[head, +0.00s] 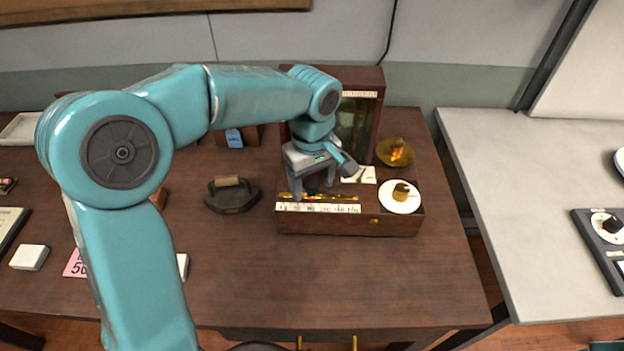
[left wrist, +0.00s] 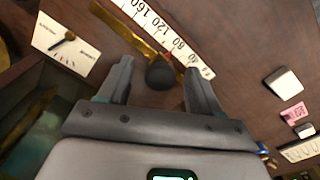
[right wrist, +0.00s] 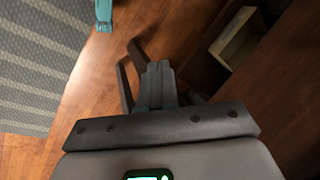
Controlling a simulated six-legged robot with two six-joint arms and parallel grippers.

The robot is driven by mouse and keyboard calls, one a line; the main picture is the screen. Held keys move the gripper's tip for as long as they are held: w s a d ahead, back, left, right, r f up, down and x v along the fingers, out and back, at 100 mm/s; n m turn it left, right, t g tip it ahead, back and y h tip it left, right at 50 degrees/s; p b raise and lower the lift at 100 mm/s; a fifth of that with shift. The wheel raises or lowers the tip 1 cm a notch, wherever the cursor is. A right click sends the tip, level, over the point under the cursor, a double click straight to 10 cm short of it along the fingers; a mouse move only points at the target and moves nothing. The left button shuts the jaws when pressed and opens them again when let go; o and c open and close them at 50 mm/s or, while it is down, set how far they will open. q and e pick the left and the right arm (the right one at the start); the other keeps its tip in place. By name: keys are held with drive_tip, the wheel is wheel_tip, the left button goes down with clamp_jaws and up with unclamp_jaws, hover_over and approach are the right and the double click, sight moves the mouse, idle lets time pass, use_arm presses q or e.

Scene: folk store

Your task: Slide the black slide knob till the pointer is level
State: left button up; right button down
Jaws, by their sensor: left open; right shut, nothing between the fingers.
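The black slide knob (left wrist: 160,74) sits by the brass rail (left wrist: 125,28) and the white numbered scale (left wrist: 165,30) of a wooden box (head: 350,227). My left gripper (left wrist: 159,67) is open, one finger on each side of the knob, with gaps visible. In the head view my left gripper (head: 313,192) hangs over the front of the box and partly hides the knob. A white card with a dark pointer (left wrist: 64,41) shows in the left wrist view; whether the pointer is level is unclear. My right gripper (right wrist: 158,85) is shut and empty, over the floor.
The box also carries a white dial with a brass knob (head: 400,196), a brass dish (head: 395,152) and an upright glass-fronted case (head: 362,115). A black iron (head: 232,194) stands left of it. The table front is clear. A grey table (head: 530,230) stands right.

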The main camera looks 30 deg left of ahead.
use_arm(q)
drive_tip(key=shift+r, duration=0.1)
wheel_tip(320, 180, up, 7)
drive_tip(key=p, duration=0.6)
idle(0.3)
drive_tip(key=shift+s, duration=0.1)
